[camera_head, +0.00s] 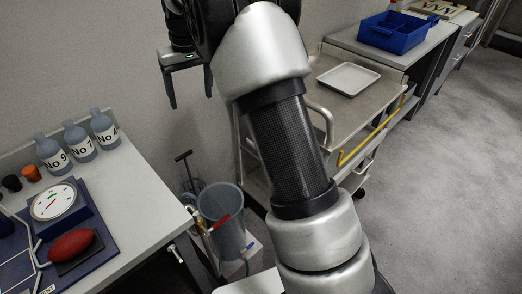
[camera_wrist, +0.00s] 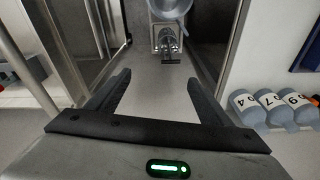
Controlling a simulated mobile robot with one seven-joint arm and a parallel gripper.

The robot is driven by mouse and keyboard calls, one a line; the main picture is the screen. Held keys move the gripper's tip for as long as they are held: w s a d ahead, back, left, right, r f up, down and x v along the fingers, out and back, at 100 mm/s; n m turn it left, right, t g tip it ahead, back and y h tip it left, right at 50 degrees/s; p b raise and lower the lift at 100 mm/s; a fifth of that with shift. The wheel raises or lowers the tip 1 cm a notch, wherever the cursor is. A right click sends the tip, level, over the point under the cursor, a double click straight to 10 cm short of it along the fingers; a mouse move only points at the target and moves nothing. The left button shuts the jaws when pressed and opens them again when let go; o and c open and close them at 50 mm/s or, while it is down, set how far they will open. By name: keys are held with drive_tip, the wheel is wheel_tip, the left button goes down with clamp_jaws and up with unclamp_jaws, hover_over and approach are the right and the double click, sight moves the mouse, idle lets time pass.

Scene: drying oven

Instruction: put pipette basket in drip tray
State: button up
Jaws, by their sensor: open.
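My gripper (camera_head: 190,97) is open and empty, its fingers pointing down in front of the wall. It also shows in the wrist view (camera_wrist: 159,78), with nothing between the fingers. A shallow white tray (camera_head: 348,78), which looks like the drip tray, lies on the grey cart to the right of my arm. A tall grey-blue cylindrical container (camera_head: 222,222) stands low between bench and cart. I cannot tell whether it is the pipette basket. A round bluish vessel (camera_wrist: 172,8) is cut off at the top of the wrist view.
The cart (camera_head: 318,91) has a yellow rail (camera_head: 366,141). A blue tub (camera_head: 394,33) stands on a far counter. The left bench holds labelled bottles (camera_head: 79,142), a dial gauge (camera_head: 54,201) and a red bulb (camera_head: 70,246). The floor at right is clear.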

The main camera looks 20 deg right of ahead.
drive_tip(key=s+d+r+m+t, duration=0.1)
drive_tip(key=s+d+r, duration=0.1)
drive_tip(key=s+r, duration=0.45)
drive_tip(key=s+d+r+t, duration=0.1)
drive_tip(key=s+d+r, duration=0.25)
drive_tip(key=s, duration=0.65)
drive_tip(key=s+d+f+t, duration=0.1)
drive_tip(key=s, duration=0.8)
drive_tip(key=s+d+f+m, duration=0.1)
drive_tip(key=s+f, duration=0.1)
drive_tip(key=s, duration=0.8)
drive_tip(key=shift+s+t+h, duration=0.15)
drive_tip(key=shift+t+h, duration=0.15)
drive_tip(key=shift+t, duration=0.1)
drive_tip(key=shift+r, duration=0.1)
